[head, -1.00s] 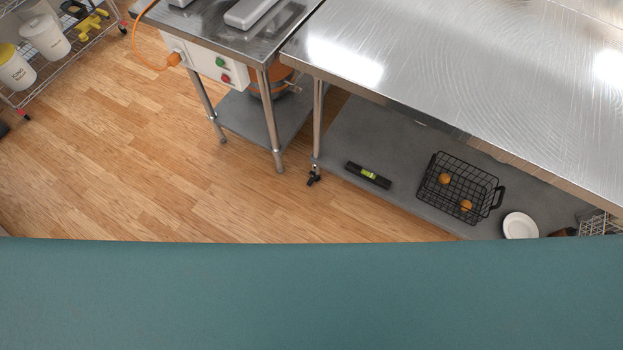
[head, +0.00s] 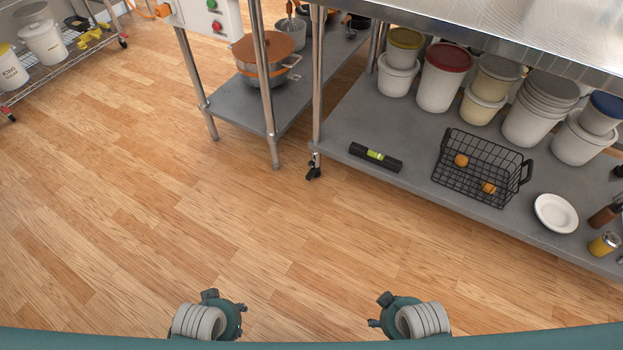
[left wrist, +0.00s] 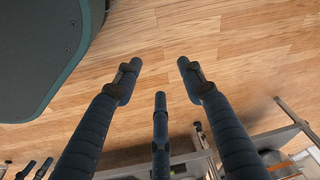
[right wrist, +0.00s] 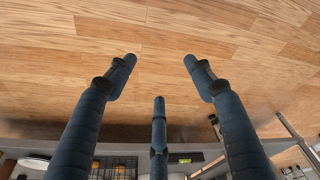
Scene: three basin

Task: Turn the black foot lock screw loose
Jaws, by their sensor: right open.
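The black foot lock screw (head: 313,172) is a small dark knob at the foot of the steel table's front left leg, close to the wood floor. It also shows small in the right wrist view (right wrist: 215,121), beyond the fingers. My left gripper (head: 242,306) and right gripper (head: 374,306) are low in the head view, well apart from the screw. In the left wrist view my left gripper (left wrist: 159,66) has its fingers spread with nothing between them. In the right wrist view my right gripper (right wrist: 159,62) is likewise spread and empty.
The table's grey lower shelf (head: 410,190) holds a spirit level (head: 376,157), a wire basket (head: 480,168), a white plate (head: 556,213) and several lidded buckets. A smaller steel stand with a pot (head: 264,60) stands left of the leg. The floor before the screw is clear.

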